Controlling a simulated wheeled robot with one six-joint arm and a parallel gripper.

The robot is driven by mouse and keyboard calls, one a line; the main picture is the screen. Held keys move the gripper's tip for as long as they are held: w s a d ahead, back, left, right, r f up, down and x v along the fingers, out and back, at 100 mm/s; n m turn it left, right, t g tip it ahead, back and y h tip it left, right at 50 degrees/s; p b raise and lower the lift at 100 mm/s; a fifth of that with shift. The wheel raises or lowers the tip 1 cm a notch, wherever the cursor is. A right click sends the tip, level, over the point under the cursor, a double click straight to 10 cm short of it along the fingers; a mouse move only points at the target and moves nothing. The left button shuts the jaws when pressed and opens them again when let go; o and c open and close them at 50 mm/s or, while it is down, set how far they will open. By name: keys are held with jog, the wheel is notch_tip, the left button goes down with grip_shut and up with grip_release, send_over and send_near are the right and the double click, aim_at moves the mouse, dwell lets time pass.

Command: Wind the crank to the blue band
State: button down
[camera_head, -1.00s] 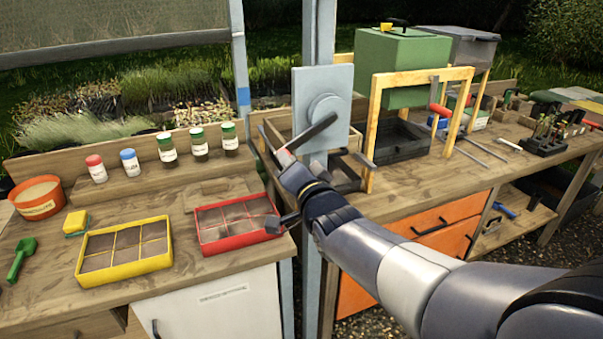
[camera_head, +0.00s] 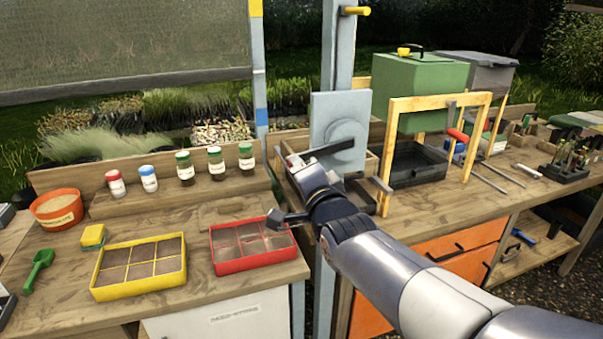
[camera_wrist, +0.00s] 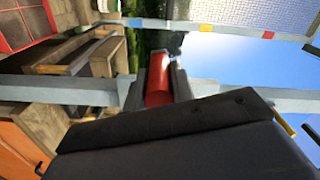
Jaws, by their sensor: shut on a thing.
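The crank's dark arm (camera_head: 330,149) runs from the hub on a blue-grey plate (camera_head: 356,105) to the left and slightly down. My gripper (camera_head: 293,160) is at its outer end. In the wrist view my gripper (camera_wrist: 159,82) is shut on the red crank handle (camera_wrist: 158,88). The mesh blind (camera_head: 120,45) hangs at upper left. Its bottom bar (camera_head: 130,86) is above the blue band (camera_head: 262,117) on the left post and below the yellow band (camera_head: 256,8). The blue band (camera_wrist: 134,22) also shows in the wrist view.
A red tray (camera_head: 246,265) and a yellow tray (camera_head: 137,290) stand on the bench left of my arm. A yellow wooden frame (camera_head: 438,100) and a dark tray (camera_head: 415,170) are right of the crank. Several jars stand on the back shelf.

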jog(key=shift+r, duration=0.1)
jog(key=c, duration=1.2)
grip_release()
jog(key=shift+s, duration=0.1)
jog(key=b+v, duration=0.1)
jog(key=v, duration=0.9)
jog(key=shift+s+d, duration=0.15)
jog(key=shift+s, duration=0.15)
